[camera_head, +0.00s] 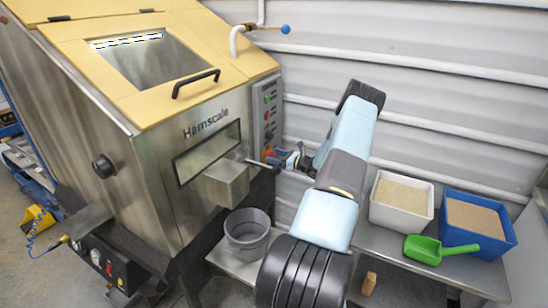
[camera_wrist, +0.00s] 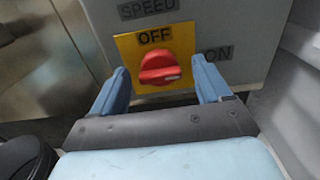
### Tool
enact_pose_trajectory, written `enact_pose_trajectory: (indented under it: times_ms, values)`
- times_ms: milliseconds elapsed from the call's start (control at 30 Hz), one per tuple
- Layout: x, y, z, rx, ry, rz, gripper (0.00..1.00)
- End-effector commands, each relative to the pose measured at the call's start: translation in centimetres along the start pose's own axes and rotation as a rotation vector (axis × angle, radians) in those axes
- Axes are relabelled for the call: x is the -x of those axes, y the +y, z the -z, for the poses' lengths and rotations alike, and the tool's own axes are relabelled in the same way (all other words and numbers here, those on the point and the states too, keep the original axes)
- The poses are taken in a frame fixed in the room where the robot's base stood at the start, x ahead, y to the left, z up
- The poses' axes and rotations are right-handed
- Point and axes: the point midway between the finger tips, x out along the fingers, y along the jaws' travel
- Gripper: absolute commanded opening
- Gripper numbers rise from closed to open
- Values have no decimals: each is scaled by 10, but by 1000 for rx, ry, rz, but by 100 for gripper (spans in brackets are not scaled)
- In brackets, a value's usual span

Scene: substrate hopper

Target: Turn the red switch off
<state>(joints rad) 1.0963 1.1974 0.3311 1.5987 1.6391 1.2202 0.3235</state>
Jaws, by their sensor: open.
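The red switch (camera_wrist: 160,69) is a rotary knob on a yellow plate (camera_wrist: 128,46) on the grey control panel. Its grip lies nearly level, with a white mark at the right end, toward the "ON" label (camera_wrist: 218,54). The "OFF" label (camera_wrist: 154,36) is above the knob. My gripper (camera_wrist: 158,66) is open, with one blue finger on each side of the knob. I see gaps between the fingers and the knob. In the head view my gripper (camera_head: 284,160) is at the lower part of the control panel (camera_head: 267,108), and the switch is mostly hidden there.
The steel hopper (camera_head: 160,165) with a yellow top stands at left, its spout (camera_head: 228,184) close to my gripper. A grey bucket (camera_head: 247,235) is below. A white bin (camera_head: 401,204), blue bin (camera_head: 476,226) and green scoop (camera_head: 424,250) are on the bench at right. A corrugated wall is behind.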

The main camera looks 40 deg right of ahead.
Motion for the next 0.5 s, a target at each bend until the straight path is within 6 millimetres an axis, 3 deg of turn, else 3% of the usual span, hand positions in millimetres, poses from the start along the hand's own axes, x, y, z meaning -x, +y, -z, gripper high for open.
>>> enact_pose_trajectory:
  times_ms: [400,500]
  values:
    - [-8,0,0,0,-1,0,77]
    - [-8,0,0,0,-1,-1,68]
